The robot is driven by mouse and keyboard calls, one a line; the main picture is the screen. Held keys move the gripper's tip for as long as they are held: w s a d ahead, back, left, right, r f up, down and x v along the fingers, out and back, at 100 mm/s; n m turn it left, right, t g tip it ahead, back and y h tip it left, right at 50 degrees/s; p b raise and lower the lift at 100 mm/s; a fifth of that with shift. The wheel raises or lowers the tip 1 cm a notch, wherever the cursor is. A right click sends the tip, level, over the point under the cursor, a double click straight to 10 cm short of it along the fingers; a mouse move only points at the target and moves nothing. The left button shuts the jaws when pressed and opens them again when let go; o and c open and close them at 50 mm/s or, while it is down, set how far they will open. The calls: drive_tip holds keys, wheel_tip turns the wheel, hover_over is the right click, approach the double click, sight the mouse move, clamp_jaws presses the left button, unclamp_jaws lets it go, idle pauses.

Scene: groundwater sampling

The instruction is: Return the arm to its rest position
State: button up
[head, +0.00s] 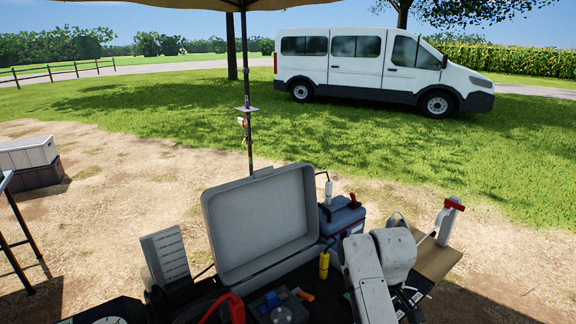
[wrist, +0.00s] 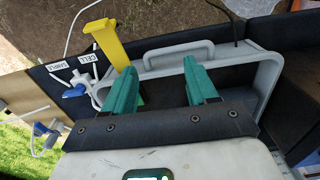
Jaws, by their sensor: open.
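My gripper (wrist: 161,78) shows in the wrist view, its two green fingers apart with nothing between them. Beyond the fingers is a grey frame with a handle (wrist: 178,50); I cannot tell the gap to it. A yellow object (wrist: 106,43) stands just left of the fingers, near labels reading CELL and SAMPLE. In the head view, my pale arm (head: 366,278) is bent low at the bottom right. The gripper is not visible there.
An open grey case (head: 262,222) stands left of my arm. A blue box (head: 342,218) and a yellow bottle (head: 324,265) are close beside the arm. A board (head: 432,262) with a red-handled valve (head: 453,204) is at right. A thin pole (head: 246,130) rises behind the case.

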drive_tip(key=s+d+f+m, duration=0.25)
drive_tip(key=s+f, duration=0.35)
drive_tip(key=s, duration=0.3)
drive_tip(key=s+d+f+m, duration=0.1)
drive_tip(key=s+d+f, duration=0.3)
drive_tip(key=s, duration=0.5)
drive_tip(key=s+d+m+t, duration=0.1)
drive_tip(key=s+m, duration=0.3)
drive_tip(key=s, duration=1.6)
drive_tip(key=shift+c, duration=0.2)
